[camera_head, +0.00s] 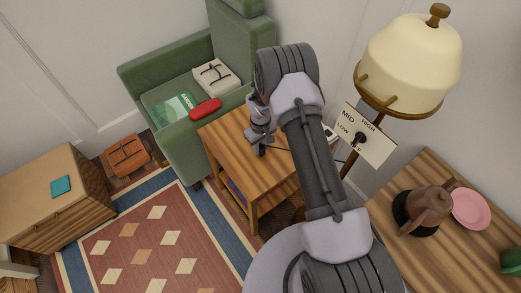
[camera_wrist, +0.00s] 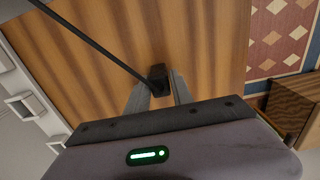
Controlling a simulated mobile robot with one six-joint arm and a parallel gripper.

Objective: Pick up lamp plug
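The lamp plug (camera_wrist: 158,73) is a small black block over the wooden side table in the wrist view. A dark cord (camera_wrist: 95,43) runs from it to the upper left. My gripper (camera_wrist: 160,88) has one grey finger close on each side of the plug. I cannot tell whether the fingers press on it or only stand around it. In the head view my gripper (camera_head: 262,139) points down over the side table (camera_head: 229,148), with the dark plug (camera_head: 260,150) at its tips. The lamp (camera_head: 408,62) has a cream shade and stands at the right.
A green armchair (camera_head: 188,141) with a red case (camera_head: 205,109) stands behind the table. A switch panel marked LOW, MID, HIGH (camera_head: 372,146) is by the lamp. The rug (camera_head: 155,240) is clear.

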